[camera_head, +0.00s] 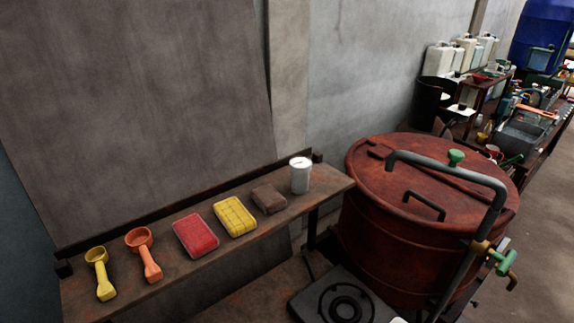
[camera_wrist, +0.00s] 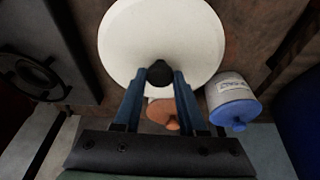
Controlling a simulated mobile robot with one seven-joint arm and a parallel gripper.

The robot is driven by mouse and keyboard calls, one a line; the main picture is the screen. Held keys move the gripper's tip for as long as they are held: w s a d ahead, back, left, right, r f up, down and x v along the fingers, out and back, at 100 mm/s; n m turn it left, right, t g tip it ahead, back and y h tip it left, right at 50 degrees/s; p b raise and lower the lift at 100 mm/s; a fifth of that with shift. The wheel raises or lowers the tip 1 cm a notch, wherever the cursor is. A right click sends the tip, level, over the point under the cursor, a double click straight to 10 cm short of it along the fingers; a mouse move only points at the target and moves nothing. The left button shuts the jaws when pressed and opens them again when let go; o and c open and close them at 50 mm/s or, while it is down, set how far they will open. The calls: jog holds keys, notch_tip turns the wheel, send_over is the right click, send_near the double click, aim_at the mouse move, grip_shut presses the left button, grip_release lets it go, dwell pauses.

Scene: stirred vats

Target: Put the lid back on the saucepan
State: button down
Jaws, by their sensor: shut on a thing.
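In the wrist view a round white lid (camera_wrist: 160,28) with a black knob (camera_wrist: 160,74) lies ahead of my gripper (camera_wrist: 160,80). The two blue fingers are closed on the knob from both sides. The lid hides what is directly beneath it, and I cannot tell whether it is touching anything. I cannot make out the saucepan in either view. My gripper does not show in the head view.
A burner plate (camera_head: 343,304) stands by the large rust-red vat (camera_head: 385,235) with its bent pipe. The shelf (camera_head: 185,275) holds scoops, sponges and a white can (camera_head: 300,175). In the wrist view a blue-lidded jar (camera_wrist: 232,98) and an orange-brown piece (camera_wrist: 163,112) are close to my fingers.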

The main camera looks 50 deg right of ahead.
grip_release()
dwell(0.5)
jog(key=shift+r+p, duration=3.55)
jog(key=shift+p, duration=0.15)
grip_shut()
